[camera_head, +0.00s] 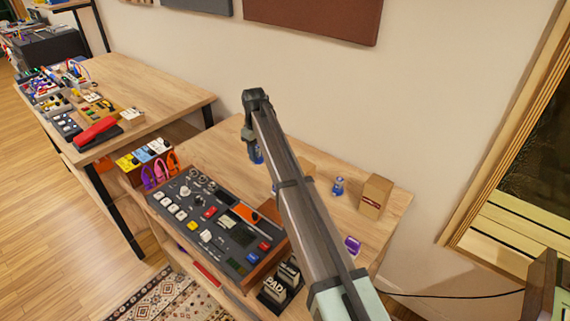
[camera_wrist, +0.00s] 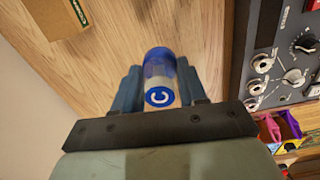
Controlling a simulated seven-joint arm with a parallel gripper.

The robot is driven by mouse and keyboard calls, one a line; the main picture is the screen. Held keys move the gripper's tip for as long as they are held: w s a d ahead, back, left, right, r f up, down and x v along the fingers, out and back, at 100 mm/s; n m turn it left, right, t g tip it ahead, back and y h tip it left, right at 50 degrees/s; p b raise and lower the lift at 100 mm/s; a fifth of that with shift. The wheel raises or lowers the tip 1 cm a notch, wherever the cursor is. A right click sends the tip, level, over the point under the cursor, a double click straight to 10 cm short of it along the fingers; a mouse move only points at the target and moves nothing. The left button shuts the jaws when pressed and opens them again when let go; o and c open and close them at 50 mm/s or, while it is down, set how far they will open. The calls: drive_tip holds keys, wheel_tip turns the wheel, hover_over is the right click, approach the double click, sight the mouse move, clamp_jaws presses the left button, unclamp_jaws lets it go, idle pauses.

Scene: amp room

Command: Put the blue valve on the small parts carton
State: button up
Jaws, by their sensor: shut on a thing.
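My gripper (camera_wrist: 160,88) is shut on a blue valve (camera_wrist: 159,64), with one finger on each side of it. The valve is a blue cylinder whose pale end carries a blue round "C" mark. In the head view the valve (camera_head: 257,154) hangs below my gripper (camera_head: 252,142), over the back of the desk; its height above the wood is hard to tell. A brown carton (camera_head: 375,196) stands on the right of the desk. Another carton (camera_head: 306,168) is mostly hidden behind my arm. A carton with a green edge shows in the wrist view (camera_wrist: 55,18); I cannot tell which one it is.
A second blue valve (camera_head: 338,187) stands left of the right-hand carton. A purple item (camera_head: 352,245) lies near the desk's right edge. A mixer panel (camera_head: 215,220) fills the left front. Bare wood (camera_head: 215,155) lies at the back left.

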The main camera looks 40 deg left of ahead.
wheel_tip(320, 180, up, 5)
drive_tip(key=m, duration=0.1)
hover_over(304, 163)
drive_tip(key=shift+f+n, duration=0.5)
drive_tip(key=shift+f, duration=1.95)
drive_tip(key=shift+f+n, duration=0.5)
drive_tip(key=shift+f, duration=1.9)
drive_tip(key=shift+f, duration=0.1)
drive_tip(key=o, duration=1.1)
drive_tip(key=shift+c, duration=0.2)
wheel_tip(304, 163, up, 12)
